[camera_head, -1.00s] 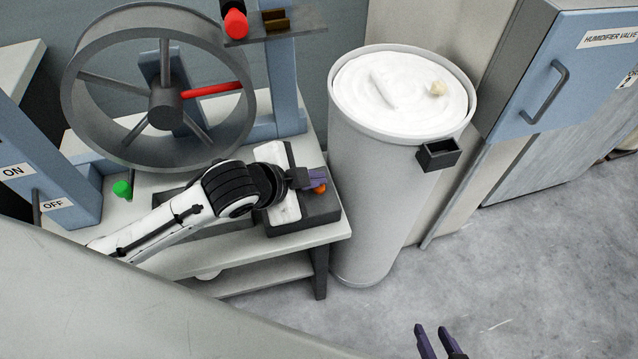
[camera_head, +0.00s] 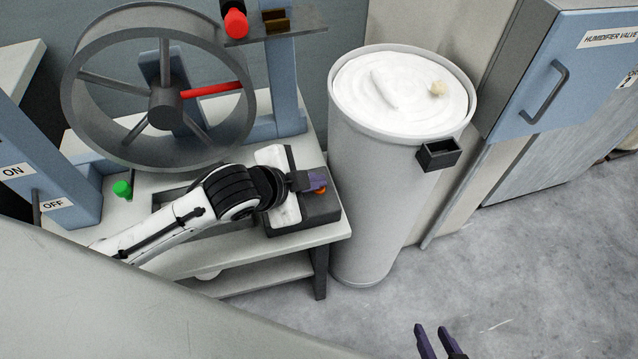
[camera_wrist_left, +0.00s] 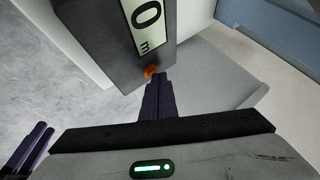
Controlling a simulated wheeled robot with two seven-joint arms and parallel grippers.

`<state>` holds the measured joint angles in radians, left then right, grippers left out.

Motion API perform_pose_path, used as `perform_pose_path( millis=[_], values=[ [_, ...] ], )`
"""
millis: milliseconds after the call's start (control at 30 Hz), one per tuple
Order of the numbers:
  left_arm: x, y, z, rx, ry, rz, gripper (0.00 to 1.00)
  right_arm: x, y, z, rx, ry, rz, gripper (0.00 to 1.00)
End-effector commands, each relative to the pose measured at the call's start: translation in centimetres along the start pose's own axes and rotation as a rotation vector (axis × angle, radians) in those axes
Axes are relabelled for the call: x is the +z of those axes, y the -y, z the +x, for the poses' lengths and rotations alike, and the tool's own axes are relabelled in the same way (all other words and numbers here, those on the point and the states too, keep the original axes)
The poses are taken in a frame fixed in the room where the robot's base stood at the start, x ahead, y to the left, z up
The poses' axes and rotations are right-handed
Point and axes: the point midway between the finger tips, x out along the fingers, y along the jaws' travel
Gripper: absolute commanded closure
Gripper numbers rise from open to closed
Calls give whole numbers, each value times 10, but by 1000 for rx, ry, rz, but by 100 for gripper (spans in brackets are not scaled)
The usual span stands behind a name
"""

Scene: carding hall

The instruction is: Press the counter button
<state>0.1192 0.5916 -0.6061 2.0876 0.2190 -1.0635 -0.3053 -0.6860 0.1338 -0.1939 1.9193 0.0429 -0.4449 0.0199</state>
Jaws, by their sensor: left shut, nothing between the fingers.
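The counter (camera_head: 320,208) is a dark grey box at the front right corner of the bench. In the left wrist view its display (camera_wrist_left: 150,22) shows a large 0 and an m. Its button is a small orange knob (camera_wrist_left: 151,70), partly hidden behind my fingers in the head view (camera_head: 321,190). My left gripper (camera_head: 317,180) is shut and empty, its purple fingertips right at the button. In the left wrist view the fingertips (camera_wrist_left: 159,77) overlap the button's lower edge; I cannot tell whether they touch. My right gripper (camera_head: 440,343) is open and empty over the floor.
A large wheel with a red spoke (camera_head: 210,89) stands behind my left arm on the bench (camera_head: 250,248). A green knob (camera_head: 122,189) is at the left. A tall white can (camera_head: 375,200) stands close right of the counter. Floor at the right is clear.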

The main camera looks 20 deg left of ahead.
Motion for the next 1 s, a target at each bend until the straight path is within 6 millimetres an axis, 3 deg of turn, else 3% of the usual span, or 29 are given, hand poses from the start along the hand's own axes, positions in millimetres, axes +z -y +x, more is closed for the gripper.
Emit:
perform_pose_path(
  millis=[1000],
  values=[
    [-14,14,-20,1,1,0,100,-26,3,-26,0,0,0,69]
  ],
)
